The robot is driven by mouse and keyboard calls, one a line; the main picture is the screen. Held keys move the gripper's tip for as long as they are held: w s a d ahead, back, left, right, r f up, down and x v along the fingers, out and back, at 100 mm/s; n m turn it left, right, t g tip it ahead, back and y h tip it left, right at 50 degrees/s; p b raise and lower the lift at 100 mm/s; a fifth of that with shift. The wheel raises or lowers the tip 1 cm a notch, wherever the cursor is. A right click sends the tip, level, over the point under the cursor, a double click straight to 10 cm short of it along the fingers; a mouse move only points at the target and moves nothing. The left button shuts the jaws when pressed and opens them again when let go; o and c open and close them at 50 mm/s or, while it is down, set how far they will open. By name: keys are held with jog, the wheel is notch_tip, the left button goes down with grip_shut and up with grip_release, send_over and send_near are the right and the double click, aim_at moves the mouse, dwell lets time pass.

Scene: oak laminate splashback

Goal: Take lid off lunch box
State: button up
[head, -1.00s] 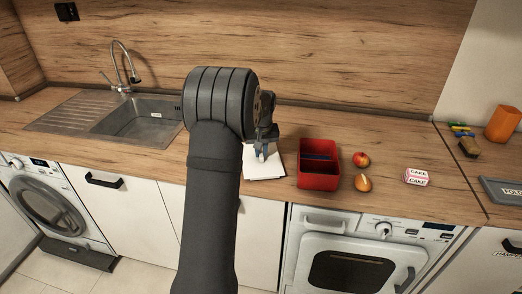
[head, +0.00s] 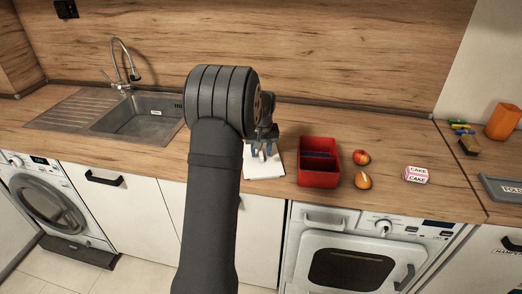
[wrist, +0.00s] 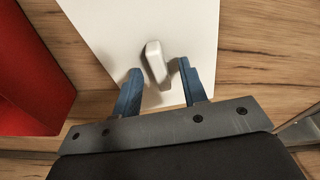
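The red lunch box (head: 318,180) stands open on the counter, its inside divided into compartments; its red side also shows at the left of the wrist view (wrist: 30,75). The white lid (head: 262,172) lies on the counter just left of the box, apart from its top. In the wrist view the lid (wrist: 100,35) has a pale raised handle (wrist: 155,62). My gripper (wrist: 160,78) is open, with its blue fingers over the lid and the handle lying between and slightly beyond their tips, with gaps on both sides. My gripper also shows in the head view (head: 264,151), partly hidden by my arm.
A red-and-yellow fruit (head: 361,157) and an orange-yellow fruit (head: 363,180) sit right of the box. A cake box (head: 416,175) is further right. The sink (head: 140,118) is at the left. The counter behind the box is clear.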

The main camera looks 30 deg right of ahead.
jog(key=shift+r, duration=0.1)
notch_tip(320, 180, up, 17)
jog(key=s+a, duration=0.1)
jog(key=s, duration=0.1)
jog(key=shift+s, duration=0.15)
dwell(0.3)
jog(key=f, duration=0.5)
jog(key=w+f, duration=0.1)
jog(key=f, duration=0.5)
jog(key=w+d+f, duration=0.1)
jog(key=f, duration=0.5)
jog(key=shift+w+f, duration=0.1)
jog(key=shift+w, duration=0.1)
notch_tip(320, 180, up, 17)
jog(key=s+a, duration=0.1)
jog(key=s, duration=0.1)
jog(key=f, duration=0.5)
jog(key=w+f, duration=0.1)
jog(key=f, duration=0.5)
jog(key=w+d+f, duration=0.1)
jog(key=f, duration=0.5)
jog(key=shift+f, duration=0.25)
notch_tip(320, 180, up, 16)
